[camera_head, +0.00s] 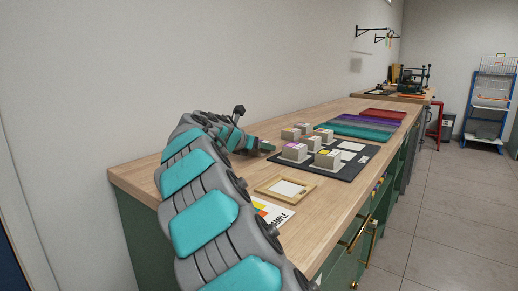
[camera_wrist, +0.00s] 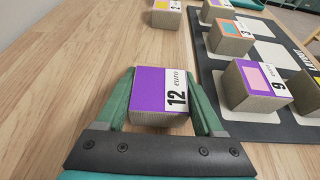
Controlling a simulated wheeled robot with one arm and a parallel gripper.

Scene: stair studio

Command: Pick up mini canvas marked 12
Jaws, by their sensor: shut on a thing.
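The mini canvas marked 12 (camera_wrist: 160,92) is a small block with a purple top and a white strip reading "12 euro". In the wrist view it sits between the two green fingers of my gripper (camera_wrist: 160,84), which is shut on its sides. I cannot tell whether its underside touches the wooden counter. In the head view my gripper (camera_head: 264,147) is low over the counter, left of the dark mat; I cannot make out the held canvas there.
A dark mat (camera_wrist: 275,130) with white squares lies to the right. It bears several similar blocks, including one marked 9 (camera_wrist: 257,85) and one marked 3 (camera_wrist: 233,38). A wooden frame (camera_head: 286,188) lies near the counter's front edge.

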